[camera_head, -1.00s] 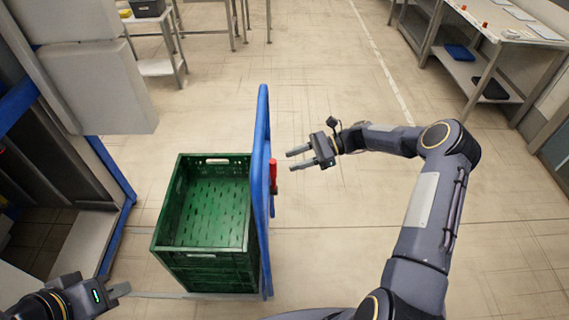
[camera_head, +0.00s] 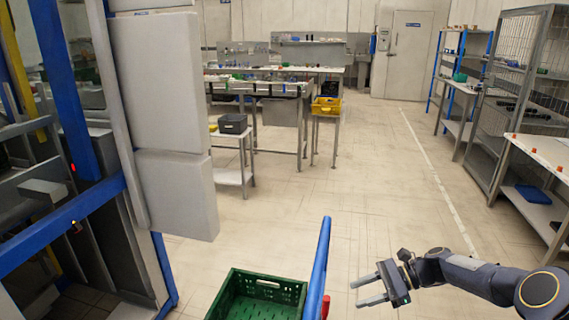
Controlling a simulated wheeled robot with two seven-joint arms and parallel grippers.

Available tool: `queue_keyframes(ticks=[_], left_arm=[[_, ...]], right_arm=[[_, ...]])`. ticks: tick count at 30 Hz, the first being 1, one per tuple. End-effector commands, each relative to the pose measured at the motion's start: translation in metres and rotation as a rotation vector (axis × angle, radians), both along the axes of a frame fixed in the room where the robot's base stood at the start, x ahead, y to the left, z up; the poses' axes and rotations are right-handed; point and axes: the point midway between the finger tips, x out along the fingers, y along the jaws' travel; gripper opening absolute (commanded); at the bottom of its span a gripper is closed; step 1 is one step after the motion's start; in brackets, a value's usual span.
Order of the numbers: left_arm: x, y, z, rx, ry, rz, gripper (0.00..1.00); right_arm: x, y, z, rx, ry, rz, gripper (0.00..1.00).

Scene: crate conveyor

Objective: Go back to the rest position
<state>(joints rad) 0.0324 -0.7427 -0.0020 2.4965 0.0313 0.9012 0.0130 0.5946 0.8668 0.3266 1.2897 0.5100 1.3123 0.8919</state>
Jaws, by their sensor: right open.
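My right gripper (camera_head: 371,290) is open and empty, held above the floor at the lower right. Its arm comes in from the right edge. The green crate (camera_head: 262,284) is at the bottom middle, and only its upper part shows. A blue upright bar (camera_head: 321,268) stands at the crate's right side, with a red part (camera_head: 325,306) on it. The gripper is to the right of this bar, apart from it. My left gripper is out of the picture.
A blue and grey frame with pale panels (camera_head: 175,190) fills the left. A small table with a dark box (camera_head: 233,124) and workbenches with a yellow bin (camera_head: 326,106) stand farther back. Benches and a wire cage (camera_head: 515,75) line the right. The middle floor (camera_head: 375,185) is clear.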

Motion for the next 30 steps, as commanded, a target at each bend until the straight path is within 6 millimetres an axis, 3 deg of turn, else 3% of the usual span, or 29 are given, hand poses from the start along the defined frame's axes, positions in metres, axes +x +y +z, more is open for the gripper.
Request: queue_keyframes(ticks=[1, 6, 12, 15, 21, 24, 30], left_arm=[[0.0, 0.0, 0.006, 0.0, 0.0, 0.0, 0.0], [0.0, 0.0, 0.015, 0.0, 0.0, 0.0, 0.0], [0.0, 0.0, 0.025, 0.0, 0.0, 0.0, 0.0], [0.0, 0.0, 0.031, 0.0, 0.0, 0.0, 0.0], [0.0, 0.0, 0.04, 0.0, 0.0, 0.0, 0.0], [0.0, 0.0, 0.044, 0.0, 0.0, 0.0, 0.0], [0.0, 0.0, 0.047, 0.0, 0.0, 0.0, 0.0]], right_arm=[[-0.012, 0.005, 0.029, -0.072, -0.07, 0.048, 0.41], [-0.066, 0.015, 0.094, -0.312, -0.314, 0.212, 0.41], [-0.142, 0.018, 0.149, -0.559, -0.6, 0.394, 0.41], [-0.182, 0.018, 0.166, -0.669, -0.74, 0.479, 0.41], [-0.256, 0.018, 0.176, -0.855, -1.011, 0.632, 0.41], [-0.281, 0.019, 0.171, -0.92, -1.119, 0.69, 0.41], [-0.304, 0.022, 0.161, -0.984, -1.235, 0.752, 0.41]])
